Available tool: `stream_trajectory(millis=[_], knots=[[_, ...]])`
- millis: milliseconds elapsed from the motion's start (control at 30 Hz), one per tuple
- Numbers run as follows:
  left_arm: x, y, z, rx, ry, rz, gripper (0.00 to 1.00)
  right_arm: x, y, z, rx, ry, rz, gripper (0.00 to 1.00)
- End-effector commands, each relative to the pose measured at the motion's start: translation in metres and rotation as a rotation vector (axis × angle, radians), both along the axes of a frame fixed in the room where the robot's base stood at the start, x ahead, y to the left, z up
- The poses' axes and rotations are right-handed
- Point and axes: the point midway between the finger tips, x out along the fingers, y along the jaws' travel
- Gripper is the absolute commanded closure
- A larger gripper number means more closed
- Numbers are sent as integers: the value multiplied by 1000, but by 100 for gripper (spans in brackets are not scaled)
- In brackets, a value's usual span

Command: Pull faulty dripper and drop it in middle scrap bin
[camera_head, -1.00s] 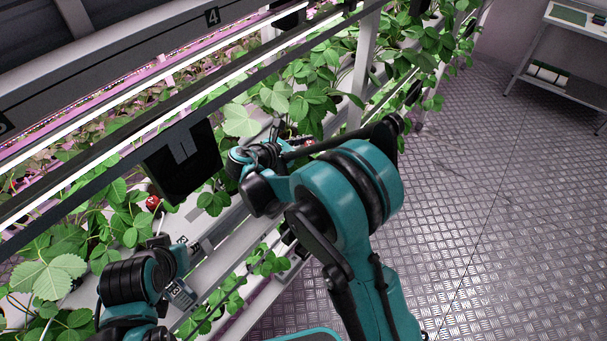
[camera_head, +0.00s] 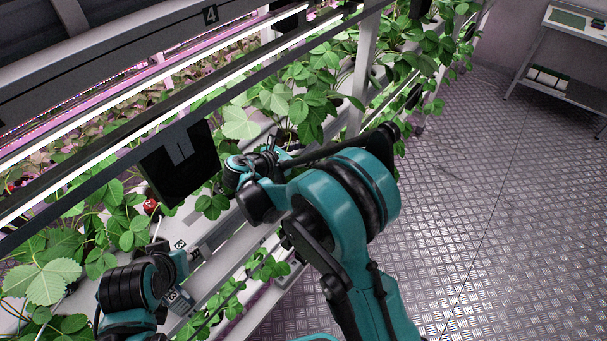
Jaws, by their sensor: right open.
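My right gripper (camera_head: 272,158) reaches in among the strawberry leaves over the white growing gutter (camera_head: 217,234). It is open, and its fingertips are small and partly lost among leaves and my arm. I cannot make out a dripper at it. My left gripper (camera_head: 180,262) is low at the left, close over the gutter's front edge, with small marked tags near it. Its fingers are too small and covered to read. The faulty dripper cannot be told apart from the plants and gutter. No scrap bin is in view.
A black panel (camera_head: 180,163) hangs from the rack's lamp rail between my two grippers. Dense leaves and a red berry (camera_head: 151,205) crowd the gutter. A white post (camera_head: 363,65) stands beyond my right gripper. The metal floor is clear up to a shelved bench (camera_head: 575,25).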

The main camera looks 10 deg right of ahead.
Motion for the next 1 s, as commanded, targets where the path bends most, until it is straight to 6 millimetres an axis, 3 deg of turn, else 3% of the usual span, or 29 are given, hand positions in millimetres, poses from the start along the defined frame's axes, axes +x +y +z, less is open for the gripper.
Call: stream_trajectory(millis=[300,500,1000], knots=[[0,0,0,0,0,0,67,-31,55,26,1,-1,5,51],[0,0,0,0,0,0,67,-46,79,38,0,0,3,51],[0,0,0,0,0,0,67,-51,87,42,0,0,0,51]])
